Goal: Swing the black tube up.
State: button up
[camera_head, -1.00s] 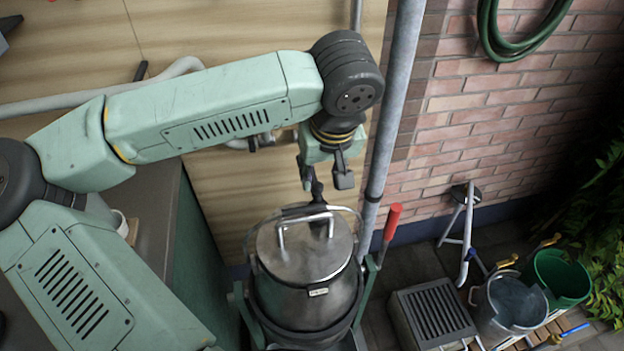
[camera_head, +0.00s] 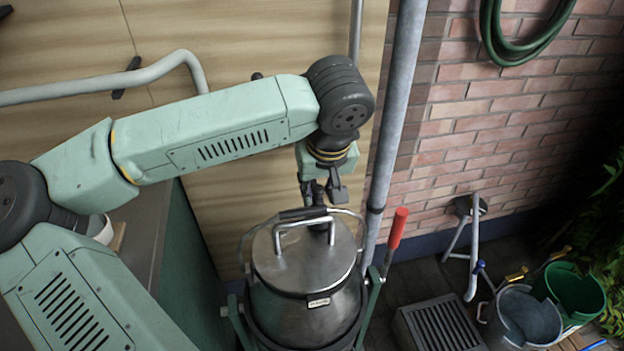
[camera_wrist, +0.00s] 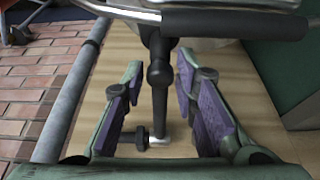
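The black tube (camera_head: 304,213) is the dark grip on the wire bail of a steel churn (camera_head: 305,300). The bail lies low behind the lid handle. In the wrist view, the black tube (camera_wrist: 235,24) crosses the top right, beyond my fingertips. My gripper (camera_head: 325,192) hangs just behind and above the churn lid, close to the tube. In the wrist view, my gripper (camera_wrist: 158,75) is open, its purple-padded fingers apart. A dark rod with a round bulge and a metal end (camera_wrist: 158,140) shows between the fingers; I cannot tell whether it touches them.
A grey vertical pipe (camera_head: 395,120) runs close right of my gripper. A red-handled lever (camera_head: 397,228) stands right of the churn. A wooden panel (camera_head: 225,50) is behind. A grated box (camera_head: 440,325), a metal bucket (camera_head: 525,315) and a green bucket (camera_head: 575,290) are at lower right.

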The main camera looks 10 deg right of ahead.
jog(key=c, duration=0.5)
jog(key=shift+o, duration=0.3)
jog(key=shift+w+r+p, duration=0.2)
jog(key=shift+r+p, duration=0.55)
jog(key=shift+r, duration=0.95)
jog(key=shift+w+r+p, duration=0.2)
jog(key=shift+r+p, duration=0.2)
jog(key=shift+r, duration=0.4)
jog(key=shift+w+r+p, duration=0.3)
jog(key=shift+r+p, duration=0.05)
jog(key=shift+r, duration=0.5)
jog(key=shift+w+r+p, duration=0.3)
jog(key=shift+r+p, duration=0.15)
jog(key=shift+r, duration=0.25)
jog(key=shift+w+r+p, duration=0.35)
jog(key=shift+w+r, duration=0.1)
jog(key=shift+r, duration=0.2)
